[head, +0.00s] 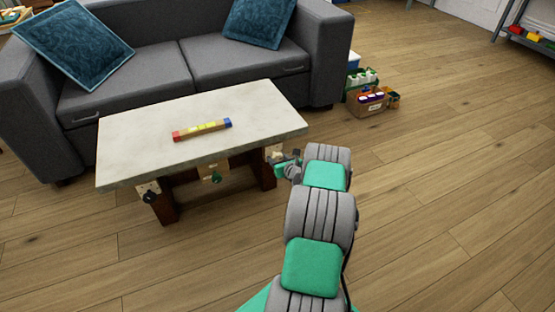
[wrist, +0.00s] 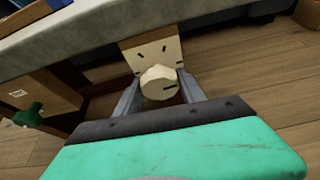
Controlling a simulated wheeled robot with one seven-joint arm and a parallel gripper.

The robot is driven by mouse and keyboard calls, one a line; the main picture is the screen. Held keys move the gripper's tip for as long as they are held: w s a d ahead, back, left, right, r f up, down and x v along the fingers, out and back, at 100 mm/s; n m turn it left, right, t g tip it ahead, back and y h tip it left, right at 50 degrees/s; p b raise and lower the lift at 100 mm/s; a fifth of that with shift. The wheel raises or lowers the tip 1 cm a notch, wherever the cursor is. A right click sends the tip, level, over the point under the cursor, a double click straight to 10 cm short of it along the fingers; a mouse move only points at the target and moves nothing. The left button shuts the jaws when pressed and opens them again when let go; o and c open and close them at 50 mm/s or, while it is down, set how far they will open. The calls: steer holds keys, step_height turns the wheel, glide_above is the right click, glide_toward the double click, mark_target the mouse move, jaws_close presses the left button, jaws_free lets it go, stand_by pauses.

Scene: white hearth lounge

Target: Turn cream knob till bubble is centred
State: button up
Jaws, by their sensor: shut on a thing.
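The cream knob (wrist: 158,84) sits on a pale plate (wrist: 150,52) under the table edge in the wrist view, with a dark mark on its face. My gripper (wrist: 158,92) is shut on it, one finger on each side. In the head view my gripper (head: 284,162) is at the table's right end, and the knob is hard to make out there. A spirit level (head: 202,130) with red and blue ends and a yellow middle lies on the pale tabletop (head: 140,127). Its bubble is too small to place.
A green knob (head: 216,177) shows under the table's front, also in the wrist view (wrist: 28,116). A black knob (head: 150,197) is at the left corner. A grey sofa (head: 165,62) stands behind. A cardboard box (head: 368,104) with bottles is at the right. The floor at right is clear.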

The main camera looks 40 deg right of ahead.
steer(key=shift+c, duration=0.2)
steer(key=shift+n+h, duration=0.5)
steer(key=shift+n, duration=0.3)
steer(key=n+h+b, duration=0.1)
steer(key=n+h, duration=0.1)
steer(key=n, duration=0.1)
steer(key=shift+a+f+g, duration=0.1)
steer(key=shift+g, duration=0.3)
steer(key=n+h+b, duration=0.1)
steer(key=n+b, duration=0.1)
steer(key=shift+f+n+h, duration=0.1)
steer(key=shift+n+h, duration=0.2)
steer(key=shift+h, duration=0.1)
steer(key=shift+n+h+b, duration=0.6)
steer(key=shift+n+b, duration=0.35)
steer(key=shift+n, duration=0.15)
steer(key=shift+t, duration=0.3)
steer(key=o, duration=1.4)
